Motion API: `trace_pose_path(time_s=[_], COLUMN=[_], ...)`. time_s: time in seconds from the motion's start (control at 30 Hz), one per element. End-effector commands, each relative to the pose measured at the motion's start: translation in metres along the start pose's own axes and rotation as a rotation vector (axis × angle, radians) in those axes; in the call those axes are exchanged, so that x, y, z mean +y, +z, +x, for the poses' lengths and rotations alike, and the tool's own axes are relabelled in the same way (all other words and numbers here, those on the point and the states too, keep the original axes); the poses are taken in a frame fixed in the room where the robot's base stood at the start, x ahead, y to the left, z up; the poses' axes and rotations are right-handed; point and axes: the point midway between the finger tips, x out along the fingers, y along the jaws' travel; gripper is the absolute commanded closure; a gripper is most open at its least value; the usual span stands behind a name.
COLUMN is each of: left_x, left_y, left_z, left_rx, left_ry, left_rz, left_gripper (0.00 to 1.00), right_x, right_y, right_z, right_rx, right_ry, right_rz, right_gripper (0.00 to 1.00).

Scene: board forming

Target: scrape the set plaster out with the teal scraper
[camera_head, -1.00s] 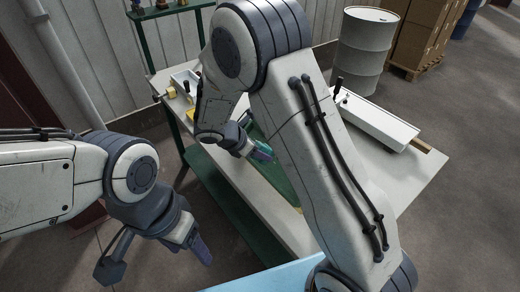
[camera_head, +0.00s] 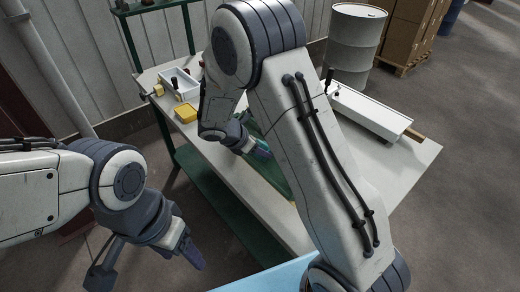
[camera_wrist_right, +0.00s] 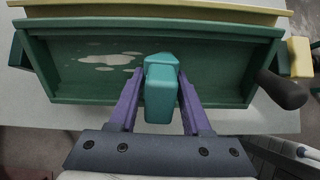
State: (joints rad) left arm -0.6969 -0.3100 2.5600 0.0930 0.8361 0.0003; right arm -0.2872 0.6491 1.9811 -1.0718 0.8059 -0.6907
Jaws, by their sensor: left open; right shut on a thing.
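The teal scraper (camera_wrist_right: 162,92) is clamped between the purple fingers of my right gripper (camera_wrist_right: 160,78), which also shows in the head view (camera_head: 261,152). A long green mold (camera_wrist_right: 220,70) lies on the table under the scraper, and part of it shows in the head view (camera_head: 273,172). Whitish plaster patches (camera_wrist_right: 110,59) lie on its floor, left of the scraper. The scraper overlaps the mold's near wall in the wrist view; I cannot tell whether it touches the mold. My left gripper (camera_head: 193,255) is open and empty, away from the table on its left.
On the table's far left are a white bin (camera_head: 184,90) and a yellow dish (camera_head: 186,112). A long white box (camera_head: 370,110) lies at the right. A black handle (camera_wrist_right: 282,90) sits by the mold's right end. A grey drum (camera_head: 355,45) stands behind.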

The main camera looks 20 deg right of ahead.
Motion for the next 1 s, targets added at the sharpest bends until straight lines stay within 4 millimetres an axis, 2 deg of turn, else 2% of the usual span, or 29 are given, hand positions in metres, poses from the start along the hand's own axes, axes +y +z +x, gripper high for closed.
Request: trace_pose_path(time_s=[1.0], left_x=[-0.001], left_y=[0.001], left_z=[0.01], left_rx=[0.0], left_ry=[0.0], left_rz=[0.0], left_gripper=[0.33], right_x=[0.0], right_y=[0.0], right_z=[0.015], right_rx=[0.0], right_ry=[0.0], right_rz=[0.0], right_gripper=[0.96])
